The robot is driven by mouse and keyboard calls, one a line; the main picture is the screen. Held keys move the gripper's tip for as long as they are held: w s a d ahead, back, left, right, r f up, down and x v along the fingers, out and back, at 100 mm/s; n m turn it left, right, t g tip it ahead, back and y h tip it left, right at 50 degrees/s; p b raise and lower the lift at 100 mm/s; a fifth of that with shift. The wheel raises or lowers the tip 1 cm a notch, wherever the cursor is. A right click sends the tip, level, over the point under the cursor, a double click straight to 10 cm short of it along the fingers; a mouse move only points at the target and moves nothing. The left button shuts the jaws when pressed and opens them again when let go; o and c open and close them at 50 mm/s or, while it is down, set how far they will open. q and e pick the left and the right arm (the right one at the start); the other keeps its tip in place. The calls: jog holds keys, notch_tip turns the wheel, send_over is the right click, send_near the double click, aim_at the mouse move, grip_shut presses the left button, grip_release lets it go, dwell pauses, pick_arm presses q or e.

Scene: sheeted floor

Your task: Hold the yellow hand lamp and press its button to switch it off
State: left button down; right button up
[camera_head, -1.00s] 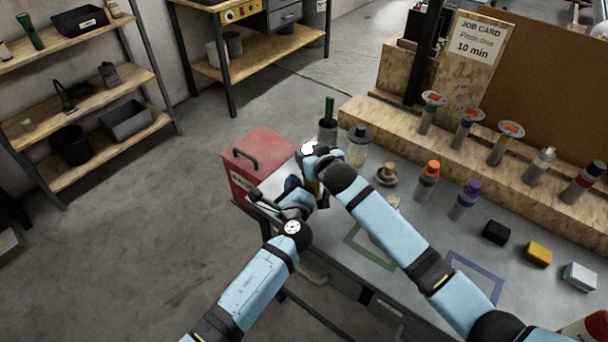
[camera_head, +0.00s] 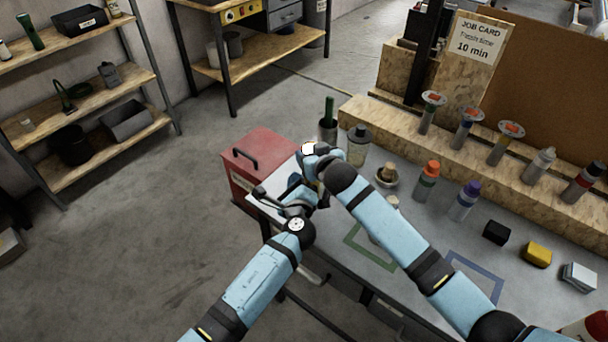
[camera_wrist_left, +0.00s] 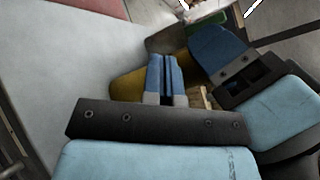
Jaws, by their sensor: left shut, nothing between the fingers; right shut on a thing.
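The yellow hand lamp shows in the left wrist view as a yellow body (camera_wrist_left: 128,88), partly behind my left fingers. In the head view its bright white face (camera_head: 308,148) shows at the tip of my right arm; most of the body is hidden. My right gripper (camera_head: 318,172) is shut on the lamp; one of its blue fingers (camera_wrist_left: 218,46) shows in the left wrist view. My left gripper (camera_head: 303,190) is shut and empty, close beside the lamp. Its paired fingertips (camera_wrist_left: 162,60) overlap the yellow body; I cannot tell whether they touch it. The button is not visible.
A red toolbox (camera_head: 258,160) stands at the bench's far left corner. A clear-sided jar (camera_head: 358,146), a small dish (camera_head: 385,178) and an orange-capped bottle (camera_head: 426,182) stand on the bench behind my right arm. Green and blue outlined squares mark the bench top.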

pick_arm(q)
jog(key=shift+w+d+r, duration=0.35)
jog(key=shift+w+d, duration=0.1)
jog(key=shift+d, duration=0.15)
dwell(0.7)
jog(key=shift+s+a+r, duration=0.15)
jog(key=shift+s+a, duration=0.45)
jog(key=shift+s, duration=0.2)
jog(key=shift+s+a+f, duration=0.15)
jog(key=shift+s+a, duration=0.8)
jog(key=shift+s, duration=0.05)
jog(key=shift+s+a+f, duration=0.15)
jog(key=shift+s+a, duration=0.8)
jog(key=shift+s, duration=0.05)
dwell(1.0)
